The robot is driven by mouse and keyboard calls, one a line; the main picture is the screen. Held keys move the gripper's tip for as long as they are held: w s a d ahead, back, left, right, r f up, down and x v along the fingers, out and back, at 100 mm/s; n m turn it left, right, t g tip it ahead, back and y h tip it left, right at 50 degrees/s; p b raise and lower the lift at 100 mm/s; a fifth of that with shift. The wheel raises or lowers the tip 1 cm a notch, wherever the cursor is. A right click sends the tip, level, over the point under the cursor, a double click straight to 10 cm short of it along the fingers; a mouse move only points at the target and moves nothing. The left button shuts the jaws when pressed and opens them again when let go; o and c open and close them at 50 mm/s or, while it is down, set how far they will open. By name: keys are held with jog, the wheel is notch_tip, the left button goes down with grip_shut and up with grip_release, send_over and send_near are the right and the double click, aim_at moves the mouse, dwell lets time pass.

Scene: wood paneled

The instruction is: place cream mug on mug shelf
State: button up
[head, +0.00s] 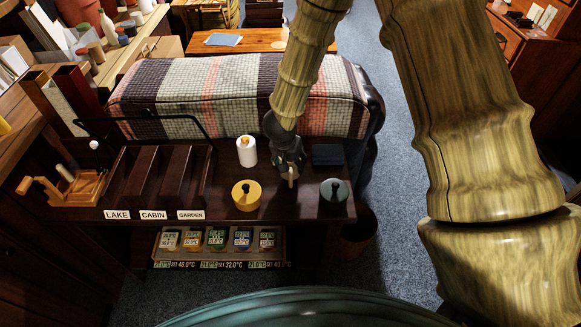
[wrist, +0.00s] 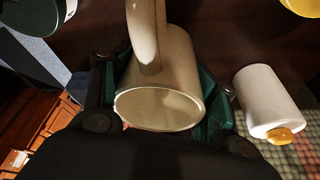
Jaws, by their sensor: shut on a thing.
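The cream mug (wrist: 183,75) is in the wrist view, its handle (wrist: 143,38) toward the top and one round end facing the camera. My gripper (wrist: 163,98) is shut on it, a dark green finger on each side. In the head view my gripper (head: 288,158) is over the right part of the dark table, and only a small cream piece of the mug (head: 291,178) shows below it. I cannot tell whether the mug touches the table.
A white bottle (head: 246,151), yellow lidded pot (head: 243,200), grey-green lidded pot (head: 333,197) and dark blue block (head: 327,154) stand near my gripper. A divided rack (head: 160,180) labelled LAKE, CABIN and GARDEN is at left. A blanket-covered bench (head: 200,95) lies behind.

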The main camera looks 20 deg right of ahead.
jog(key=shift+f, duration=1.3)
jog(key=shift+f, duration=0.1)
jog(key=o, duration=1.4)
